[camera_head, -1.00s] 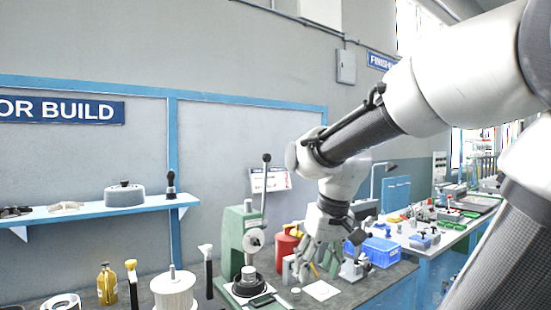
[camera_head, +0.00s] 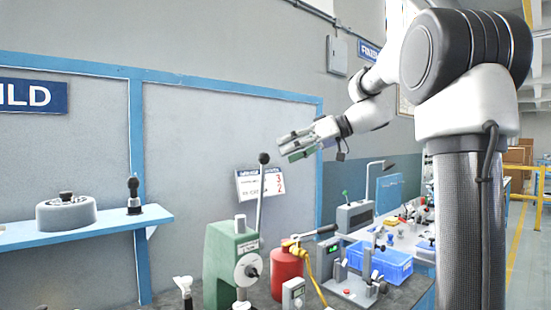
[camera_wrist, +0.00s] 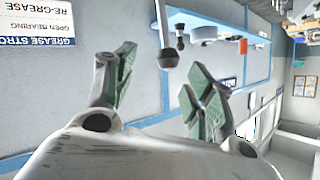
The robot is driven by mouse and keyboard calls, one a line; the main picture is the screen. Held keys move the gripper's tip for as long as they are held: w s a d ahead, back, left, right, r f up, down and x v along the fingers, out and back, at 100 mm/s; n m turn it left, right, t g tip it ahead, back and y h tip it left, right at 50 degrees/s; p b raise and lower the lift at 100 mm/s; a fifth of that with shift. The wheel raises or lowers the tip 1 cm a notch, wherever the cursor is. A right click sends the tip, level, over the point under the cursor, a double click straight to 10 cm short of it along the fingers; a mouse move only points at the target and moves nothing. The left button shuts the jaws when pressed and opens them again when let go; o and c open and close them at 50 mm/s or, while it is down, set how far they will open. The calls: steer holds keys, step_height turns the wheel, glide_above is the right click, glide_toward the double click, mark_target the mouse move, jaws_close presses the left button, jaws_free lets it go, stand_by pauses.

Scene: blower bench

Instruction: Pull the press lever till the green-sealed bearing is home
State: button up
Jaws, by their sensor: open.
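The green press (camera_head: 222,262) stands on the bench in the head view. Its lever (camera_head: 259,205) points up, leaning slightly right, with a black ball knob (camera_head: 263,158) on top. My gripper (camera_head: 287,147) is open and empty, a little right of the knob and about level with it. In the wrist view the knob (camera_wrist: 169,58) hangs from the top of the upside-down picture, ahead of the space between my parted green-padded fingers (camera_wrist: 158,92). It appears apart from both fingers. The foot of the press is cut off, and the green-sealed bearing is not visible.
A red can (camera_head: 286,274), a blue bin (camera_head: 380,262) and a grey fixture (camera_head: 352,287) stand right of the press. A shelf (camera_head: 80,231) is at left. The air around the knob looks clear.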

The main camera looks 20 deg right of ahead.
mark_target(264, 157)
steer(key=w+a+f, duration=0.1)
steer(key=a, duration=0.1)
steer(key=w+a+n, duration=0.1)
steer(key=a, duration=0.1)
steer(key=w+a+f+n, duration=0.1)
steer(key=a, duration=0.2)
steer(key=shift+f, duration=0.35)
jaws_close()
